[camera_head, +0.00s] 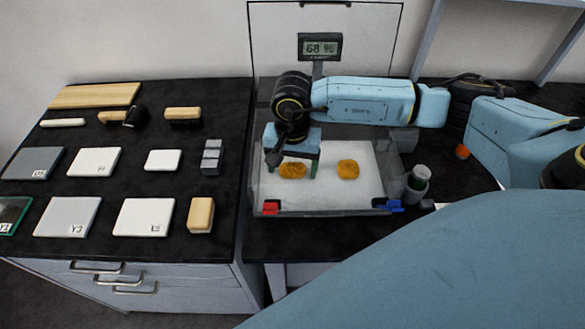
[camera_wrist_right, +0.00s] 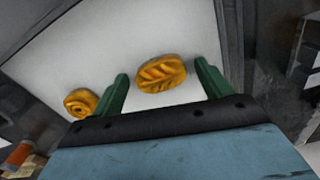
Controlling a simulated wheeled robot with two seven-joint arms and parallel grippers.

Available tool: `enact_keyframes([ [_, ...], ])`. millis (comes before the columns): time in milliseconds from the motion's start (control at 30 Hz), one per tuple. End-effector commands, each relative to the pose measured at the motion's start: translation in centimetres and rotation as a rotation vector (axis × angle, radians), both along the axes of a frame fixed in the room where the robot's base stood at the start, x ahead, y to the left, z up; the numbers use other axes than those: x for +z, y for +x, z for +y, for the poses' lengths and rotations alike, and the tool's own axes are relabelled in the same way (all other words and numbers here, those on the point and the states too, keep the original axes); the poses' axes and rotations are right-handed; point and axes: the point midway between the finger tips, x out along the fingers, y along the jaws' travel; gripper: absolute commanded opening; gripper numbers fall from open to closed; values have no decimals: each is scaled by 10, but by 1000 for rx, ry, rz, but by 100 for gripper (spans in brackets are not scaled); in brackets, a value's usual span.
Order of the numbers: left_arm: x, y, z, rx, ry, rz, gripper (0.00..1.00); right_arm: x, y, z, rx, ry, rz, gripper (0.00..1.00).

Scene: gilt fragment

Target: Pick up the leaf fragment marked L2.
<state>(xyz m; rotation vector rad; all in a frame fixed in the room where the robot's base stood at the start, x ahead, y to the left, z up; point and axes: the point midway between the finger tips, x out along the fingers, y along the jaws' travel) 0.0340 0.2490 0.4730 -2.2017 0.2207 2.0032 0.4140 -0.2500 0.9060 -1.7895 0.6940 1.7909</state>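The gold leaf fragment (camera_head: 292,170) lies on the white floor of a clear-walled tray (camera_head: 330,206). In the right wrist view the leaf fragment (camera_wrist_right: 161,74) shows carved veins; no L2 mark is readable. My right gripper (camera_head: 293,168) points down over it, open. In the wrist view the green fingers of the right gripper (camera_wrist_right: 160,85) stand apart, with the leaf between and slightly beyond their tips; contact is not visible. A second gold fragment with a spiral (camera_wrist_right: 80,103) lies beside it, to the right in the head view (camera_head: 347,169). My left gripper is not in view.
A humidity display reading 68 % (camera_head: 320,47) stands behind the tray. Red (camera_head: 271,207) and blue (camera_head: 392,206) clips sit at its front corners, and a small jar (camera_head: 418,180) stands right. The left bench holds labelled plates (camera_head: 68,217), brushes and blocks.

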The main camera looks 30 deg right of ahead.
Motion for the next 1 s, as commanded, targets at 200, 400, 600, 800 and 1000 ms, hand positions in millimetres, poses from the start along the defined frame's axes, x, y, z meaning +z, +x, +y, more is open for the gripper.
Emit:
enact_keyframes([
  [200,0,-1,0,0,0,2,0,0,0,0,0,0,0,48],
  [400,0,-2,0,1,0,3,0,1,0,0,0,-1,-1,33],
  [600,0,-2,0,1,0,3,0,5,1,0,0,0,-3,33],
  [800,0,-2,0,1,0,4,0,39,2,0,0,0,-7,33],
  [1000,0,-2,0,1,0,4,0,78,1,0,1,0,-6,33],
])
